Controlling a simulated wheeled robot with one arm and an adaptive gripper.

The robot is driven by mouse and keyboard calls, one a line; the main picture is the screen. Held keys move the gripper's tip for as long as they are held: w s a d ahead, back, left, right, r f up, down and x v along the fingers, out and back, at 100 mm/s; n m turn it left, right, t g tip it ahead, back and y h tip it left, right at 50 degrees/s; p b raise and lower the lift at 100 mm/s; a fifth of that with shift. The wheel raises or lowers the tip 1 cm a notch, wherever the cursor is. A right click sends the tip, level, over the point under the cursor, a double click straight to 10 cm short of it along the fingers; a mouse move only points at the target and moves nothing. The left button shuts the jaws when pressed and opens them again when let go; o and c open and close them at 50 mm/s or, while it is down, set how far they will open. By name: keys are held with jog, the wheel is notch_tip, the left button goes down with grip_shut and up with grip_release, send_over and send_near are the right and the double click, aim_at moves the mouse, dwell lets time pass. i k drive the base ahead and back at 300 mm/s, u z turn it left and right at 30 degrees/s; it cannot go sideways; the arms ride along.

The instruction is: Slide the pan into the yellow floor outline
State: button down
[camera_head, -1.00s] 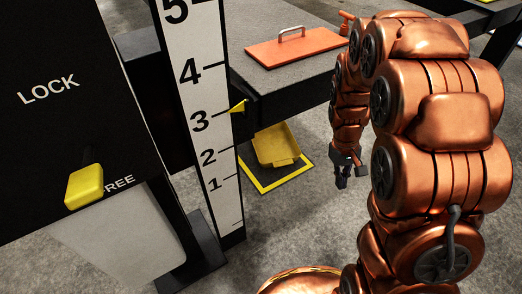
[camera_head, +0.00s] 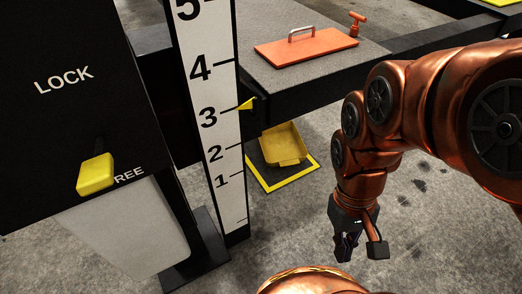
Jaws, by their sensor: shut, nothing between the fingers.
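The yellow pan (camera_head: 284,146) is a shallow tray on the floor under the loader's front edge. It lies over a dark mat inside the yellow floor outline (camera_head: 291,186), whose front and right strips show. The pan's back and left parts are partly hidden by the loader and the scale post. My gripper (camera_head: 346,250) hangs in front and to the right of the outline, apart from the pan, fingers pointing down. Its fingers look shut and nothing is between them.
The loader bed (camera_head: 330,75) overhangs the pan and carries an orange plate (camera_head: 305,46) with a handle. A numbered scale post (camera_head: 215,120) stands left of the outline. A black panel (camera_head: 65,110) has a yellow lever (camera_head: 96,174) near FREE. Open floor (camera_head: 430,220) lies to the right.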

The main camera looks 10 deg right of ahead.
aim_at(282, 145)
jog(key=u, duration=3.15)
jog(key=k, duration=1.3)
jog(key=z, duration=1.85)
